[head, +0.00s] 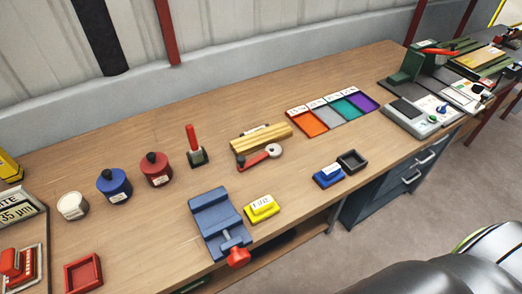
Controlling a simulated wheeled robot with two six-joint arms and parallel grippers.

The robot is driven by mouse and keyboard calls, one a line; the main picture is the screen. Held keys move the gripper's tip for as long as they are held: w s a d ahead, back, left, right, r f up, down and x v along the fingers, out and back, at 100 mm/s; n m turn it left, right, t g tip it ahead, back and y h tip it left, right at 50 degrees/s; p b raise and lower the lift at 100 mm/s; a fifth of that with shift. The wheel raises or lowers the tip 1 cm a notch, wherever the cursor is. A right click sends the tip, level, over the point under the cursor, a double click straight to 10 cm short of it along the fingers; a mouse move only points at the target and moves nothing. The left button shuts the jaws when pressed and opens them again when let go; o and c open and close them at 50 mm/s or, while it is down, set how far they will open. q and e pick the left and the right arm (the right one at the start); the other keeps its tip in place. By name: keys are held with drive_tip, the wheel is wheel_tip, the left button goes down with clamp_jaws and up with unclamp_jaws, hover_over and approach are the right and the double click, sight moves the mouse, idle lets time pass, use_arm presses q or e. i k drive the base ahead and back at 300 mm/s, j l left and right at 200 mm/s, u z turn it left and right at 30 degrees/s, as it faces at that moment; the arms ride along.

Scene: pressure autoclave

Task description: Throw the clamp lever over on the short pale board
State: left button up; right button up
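A pale yellowish wooden board (262,137), short and block-like, lies near the middle of the wooden bench. Just left of it a red lever (191,138) stands nearly upright on a small dark base (197,158) with a pale label. A red-handled tool with a round pale end (262,157) lies in front of the pale board. I cannot tell for certain which part is the clamp lever. Neither of my grippers is in view.
A blue vise (213,215) and a yellow block (262,209) are near the front edge. Red (156,170) and blue (114,187) jars stand left. A coloured tray (330,117) lies right of the board. Green machines (420,62) stand far right. Bare bench (330,145) lies between.

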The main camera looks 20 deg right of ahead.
sight(273, 150)
drive_tip(key=l+u, duration=0.25)
drive_tip(key=l, duration=0.25)
drive_tip(key=l+u, duration=0.3)
drive_tip(key=l, duration=0.2)
drive_tip(key=k+l+u, duration=0.25)
drive_tip(key=l, duration=0.2)
drive_tip(key=i+l, duration=0.05)
drive_tip(key=i, duration=0.05)
